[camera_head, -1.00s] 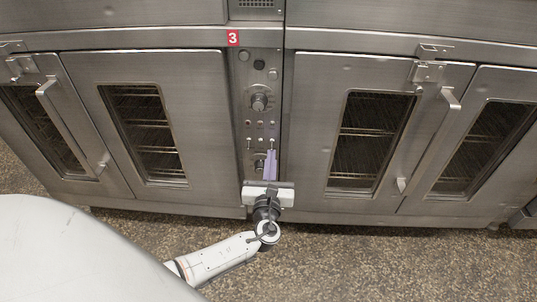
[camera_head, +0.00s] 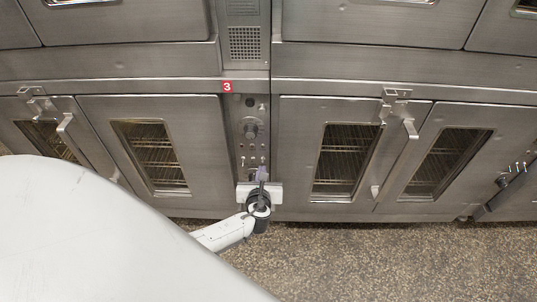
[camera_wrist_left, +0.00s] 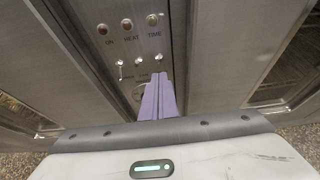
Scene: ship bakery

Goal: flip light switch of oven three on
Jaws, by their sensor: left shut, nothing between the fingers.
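Oven three's control panel (camera_head: 249,118) is a narrow metal strip between two pairs of doors, under a red "3" label (camera_head: 227,86). In the left wrist view its right toggle switch (camera_wrist_left: 158,57) and left toggle switch (camera_wrist_left: 120,64) sit below the ON, HEAT and TIME indicators. The labels by the switches are too small to read. My left gripper (camera_head: 262,170) is shut and empty, its purple fingers (camera_wrist_left: 159,80) pointing up the panel. The tips are just below the right toggle; I cannot tell whether they touch it. My right gripper is not in view.
A large round knob (camera_head: 250,131) is higher on the panel. Door handles (camera_head: 410,128) stick out on both sides. Yellowish racks show through the oven window (camera_head: 345,155). Speckled floor (camera_head: 340,260) lies open in front.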

